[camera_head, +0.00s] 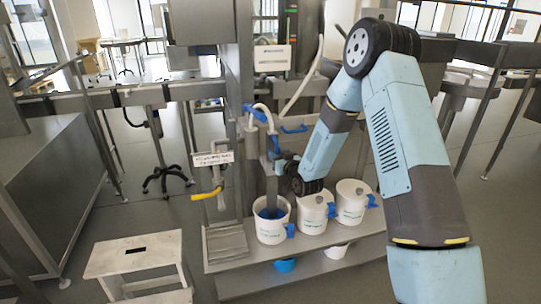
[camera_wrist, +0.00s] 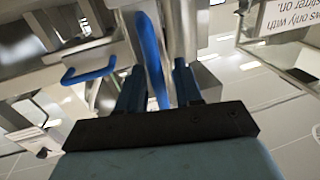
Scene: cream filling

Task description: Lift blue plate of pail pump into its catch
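The blue plate (camera_wrist: 152,55) of the pail pump is a long, narrow blue piece that stands between the fingers of my gripper (camera_wrist: 158,75) in the wrist view. The fingers stand apart on both sides of it, with a gap at least on the right side. In the head view my gripper (camera_head: 279,163) is at the pump column, above the white pails, and the arm's end partly hides it. The pump's metal tube goes down into the left white pail (camera_head: 271,231), which has blue inside. I cannot make out the catch.
Two lidded white pails (camera_head: 313,215) (camera_head: 352,203) stand to the right on the metal bench. A blue handle (camera_wrist: 88,71) is beside the pump. A white step stool (camera_head: 135,255) stands on the floor.

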